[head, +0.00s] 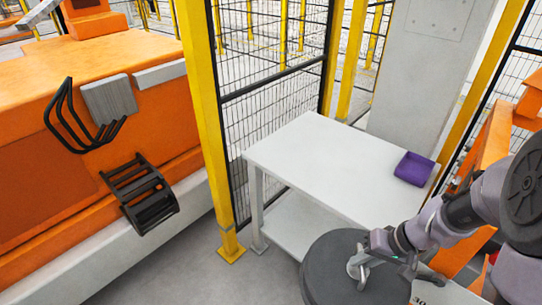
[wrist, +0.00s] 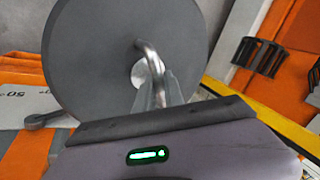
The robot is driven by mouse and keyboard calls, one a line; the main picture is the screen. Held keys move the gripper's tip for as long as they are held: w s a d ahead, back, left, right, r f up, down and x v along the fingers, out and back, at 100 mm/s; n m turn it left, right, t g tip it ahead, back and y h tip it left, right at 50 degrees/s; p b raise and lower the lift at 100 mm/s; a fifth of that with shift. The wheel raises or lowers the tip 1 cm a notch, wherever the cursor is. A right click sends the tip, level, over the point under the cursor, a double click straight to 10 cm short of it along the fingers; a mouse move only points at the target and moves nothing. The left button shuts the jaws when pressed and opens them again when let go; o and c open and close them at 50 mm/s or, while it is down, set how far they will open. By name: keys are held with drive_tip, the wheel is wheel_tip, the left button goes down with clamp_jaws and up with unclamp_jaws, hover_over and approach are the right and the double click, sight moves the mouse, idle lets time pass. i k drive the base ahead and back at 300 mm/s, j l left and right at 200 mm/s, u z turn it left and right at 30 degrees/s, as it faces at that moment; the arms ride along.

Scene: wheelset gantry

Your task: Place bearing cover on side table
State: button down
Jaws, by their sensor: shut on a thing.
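The bearing cover is a large dark grey disc with a bent metal handle. In the head view the cover (head: 325,270) is at the bottom, in front of the side table's near edge, and overlaps it in the picture. My gripper (head: 362,268) is shut on the cover's handle. In the wrist view the cover (wrist: 95,60) fills the upper left, and my gripper (wrist: 160,90) closes on the handle (wrist: 150,60). The white side table (head: 300,150) has a mostly bare top and a lower shelf. I cannot tell how high the cover is relative to the tabletop.
A purple tray (head: 414,168) sits at the table's right back corner. A yellow post (head: 203,120) and black mesh fence (head: 265,120) stand left of and behind the table. A grey cabinet (head: 425,80) is behind it. An orange machine (head: 90,130) is at the left.

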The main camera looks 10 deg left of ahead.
sight(341, 172)
drive_tip(key=i+j+u, duration=0.2)
drive_tip(key=u, duration=0.2)
drive_tip(key=i+j+u, duration=0.1)
drive_tip(key=i+u, duration=0.65)
drive_tip(key=i+z, duration=0.1)
drive_tip(key=z, duration=0.65)
drive_tip(key=i+z, duration=0.15)
drive_tip(key=z, duration=0.25)
drive_tip(key=i+z, duration=0.1)
drive_tip(key=z, duration=0.3)
drive_tip(key=i+l, duration=0.1)
drive_tip(key=i, duration=0.15)
